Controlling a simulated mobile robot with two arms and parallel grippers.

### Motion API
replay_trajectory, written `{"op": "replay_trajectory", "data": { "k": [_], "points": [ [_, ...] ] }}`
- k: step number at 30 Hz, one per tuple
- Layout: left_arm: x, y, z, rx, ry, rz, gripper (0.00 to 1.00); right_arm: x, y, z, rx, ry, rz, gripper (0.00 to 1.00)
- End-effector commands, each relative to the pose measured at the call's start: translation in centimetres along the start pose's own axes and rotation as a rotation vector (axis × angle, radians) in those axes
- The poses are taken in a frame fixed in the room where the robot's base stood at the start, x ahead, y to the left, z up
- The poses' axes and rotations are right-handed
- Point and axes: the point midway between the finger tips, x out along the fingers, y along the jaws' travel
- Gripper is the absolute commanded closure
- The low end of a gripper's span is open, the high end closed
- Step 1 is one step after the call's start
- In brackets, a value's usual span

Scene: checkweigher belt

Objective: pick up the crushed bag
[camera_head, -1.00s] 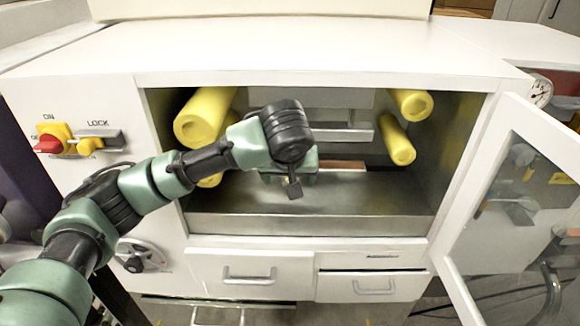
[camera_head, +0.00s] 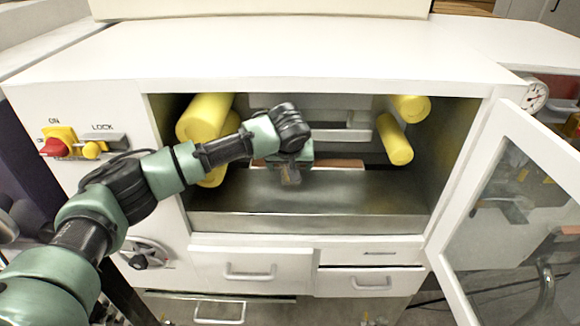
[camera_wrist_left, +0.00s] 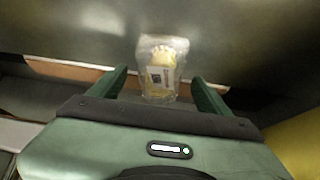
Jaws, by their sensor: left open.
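The crushed bag (camera_wrist_left: 161,60) is a small clear plastic bag with yellow contents and a printed label. In the left wrist view it shows between the two green fingers of my left gripper (camera_wrist_left: 160,76), with a gap on each side. Its top reaches past the fingertips in that view. The fingers are apart. In the head view my left gripper (camera_head: 291,178) is inside the open cabinet, low over the metal floor. There the gripper and wrist cover the spot, and I cannot make out the bag.
Yellow rollers (camera_head: 204,117) stand close to my left wrist, with more yellow rollers (camera_head: 394,140) at the right. The cabinet door (camera_head: 455,262) stands open on the right. The metal floor (camera_head: 370,195) right of the gripper is clear. A brown strip (camera_head: 338,163) lies behind.

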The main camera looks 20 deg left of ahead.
Motion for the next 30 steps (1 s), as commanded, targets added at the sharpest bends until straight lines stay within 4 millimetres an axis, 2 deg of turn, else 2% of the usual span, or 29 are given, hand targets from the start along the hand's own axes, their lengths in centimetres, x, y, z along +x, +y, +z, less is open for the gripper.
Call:
{"op": "replay_trajectory", "data": {
  "k": [3,4,9,11,12,23,30],
  "points": [
    [0.0,0.0,0.0,0.000,0.000,0.000,0.22,0.0,0.0,0.0,0.000,0.000,0.000,1.00],
    [0.0,0.0,0.0,0.000,0.000,0.000,0.24,0.0,0.0,0.0,0.000,0.000,0.000,1.00],
    [0.0,0.0,0.0,0.000,0.000,0.000,0.72,0.0,0.0,0.0,0.000,0.000,0.000,1.00],
    [0.0,0.0,0.0,0.000,0.000,0.000,0.88,0.0,0.0,0.0,0.000,0.000,0.000,1.00],
    [-0.1,0.0,0.0,0.000,0.000,0.001,0.92,0.0,0.0,0.0,0.000,0.000,0.000,1.00],
    [-0.5,0.1,-0.3,-0.001,0.002,0.002,0.92,0.3,0.0,0.1,0.000,0.000,0.000,1.00],
    [-2.8,0.1,-1.8,-0.002,0.003,0.004,0.92,1.7,0.0,0.2,0.000,0.000,0.000,1.00]
  ]
}}
